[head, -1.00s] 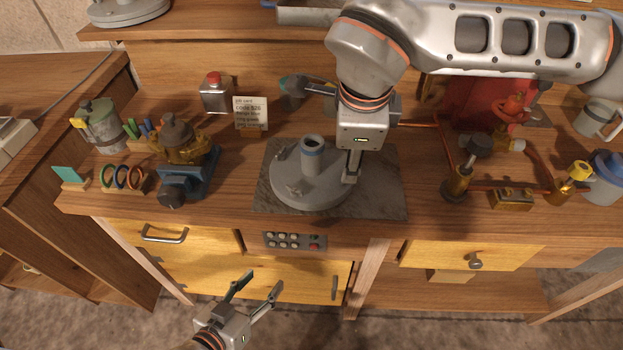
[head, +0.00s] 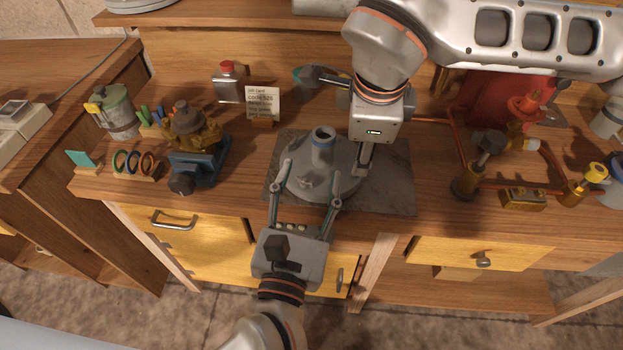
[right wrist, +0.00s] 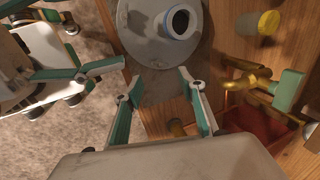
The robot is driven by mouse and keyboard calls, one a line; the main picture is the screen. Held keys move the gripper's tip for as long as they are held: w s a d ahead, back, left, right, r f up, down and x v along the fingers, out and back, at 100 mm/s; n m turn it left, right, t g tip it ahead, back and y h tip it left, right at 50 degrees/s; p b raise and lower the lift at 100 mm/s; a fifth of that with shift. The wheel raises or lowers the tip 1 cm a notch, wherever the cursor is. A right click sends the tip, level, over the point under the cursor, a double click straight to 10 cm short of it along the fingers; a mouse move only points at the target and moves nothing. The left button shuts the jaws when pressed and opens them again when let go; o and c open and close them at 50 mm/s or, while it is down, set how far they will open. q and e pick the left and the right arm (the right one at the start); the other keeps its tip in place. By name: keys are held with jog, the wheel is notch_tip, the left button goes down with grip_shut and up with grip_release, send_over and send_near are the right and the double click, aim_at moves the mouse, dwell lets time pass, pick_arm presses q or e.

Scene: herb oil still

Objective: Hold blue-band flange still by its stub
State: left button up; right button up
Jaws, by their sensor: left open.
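The blue-band flange (head: 305,178) is a round grey disc lying on a dark slab (head: 395,190). Its stub (head: 321,152) stands upright and has a blue band near the top. It also shows in the right wrist view (right wrist: 140,45), with the stub's open mouth facing up. My left gripper (head: 311,172) is open, its fingers reaching over the disc's near part, spread wide and short of the stub. My right gripper (right wrist: 159,78) looks open in the right wrist view, its fingertips near the disc's rim. Whether they touch the rim I cannot tell.
A brass-and-blue device (head: 195,145) and coloured rings (head: 133,162) stand left. A red-capped tin (head: 229,82) and a written card (head: 263,102) stand behind. Copper piping (head: 453,150) and valves fill the right side. Drawers (head: 470,255) lie below the bench edge.

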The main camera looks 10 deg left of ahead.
aim_at(322, 142)
pick_arm(q)
jog(key=shift+n+g, duration=0.4)
jog(key=shift+n, duration=0.5)
jog(key=w, duration=0.4)
jog(key=w+d, duration=0.1)
jog(key=w, duration=0.7)
jog(key=shift+d, duration=0.2)
jog(key=shift+c, duration=0.4)
